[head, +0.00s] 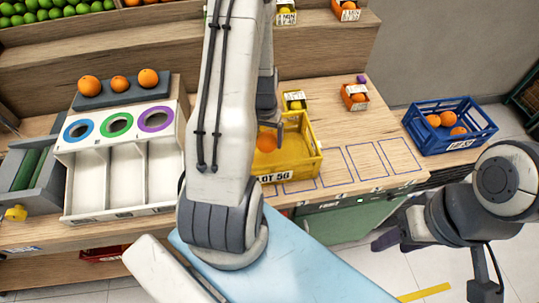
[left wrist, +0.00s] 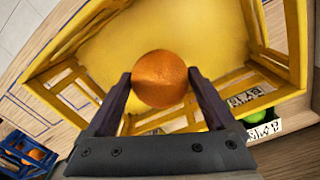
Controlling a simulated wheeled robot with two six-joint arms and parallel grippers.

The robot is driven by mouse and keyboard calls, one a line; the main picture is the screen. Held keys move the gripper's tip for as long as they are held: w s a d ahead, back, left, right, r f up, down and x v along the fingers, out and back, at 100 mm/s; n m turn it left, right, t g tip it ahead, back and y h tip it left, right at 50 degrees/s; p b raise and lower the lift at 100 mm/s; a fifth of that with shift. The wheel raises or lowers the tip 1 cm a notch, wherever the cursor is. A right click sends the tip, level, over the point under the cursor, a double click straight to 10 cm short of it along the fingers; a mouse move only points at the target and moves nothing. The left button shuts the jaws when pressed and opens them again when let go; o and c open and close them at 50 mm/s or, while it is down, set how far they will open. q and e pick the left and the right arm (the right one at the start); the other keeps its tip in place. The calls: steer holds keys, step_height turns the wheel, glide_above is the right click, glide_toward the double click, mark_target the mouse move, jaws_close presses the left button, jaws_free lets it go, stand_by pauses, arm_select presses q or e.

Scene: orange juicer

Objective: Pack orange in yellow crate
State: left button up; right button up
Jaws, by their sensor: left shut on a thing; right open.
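The yellow crate (head: 306,165) stands on the wooden counter, labelled "LOT 56" at its front. My left gripper (head: 268,136) reaches into its opening and is shut on an orange (head: 265,142). In the left wrist view the orange (left wrist: 160,78) sits between the two dark fingers (left wrist: 159,84), with the yellow crate's floor and walls (left wrist: 105,50) around it. I cannot tell whether the orange touches the crate floor. My left arm hides the crate's left part in the head view. My right gripper (head: 395,243) is at lower right, open, away from the crate.
A blue crate (head: 485,120) with several oranges is at right. Three oranges lie on a grey rack (head: 120,92) behind a white sorter (head: 125,180) with coloured rings. Small boxes (head: 355,96) stand behind the yellow crate. Outlined counter space (head: 365,160) right of it is clear.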

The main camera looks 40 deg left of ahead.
arm_select(q)
steer(key=shift+f+b, duration=1.65)
steer(key=shift+f, duration=0.7)
steer(key=shift+r, duration=0.1)
steer(key=o, duration=1.4)
step_height(320, 180, up, 10)
steer(key=shift+s+a+r+b, duration=0.1)
steer(key=shift+r+b, duration=0.15)
steer(key=shift+b, duration=0.3)
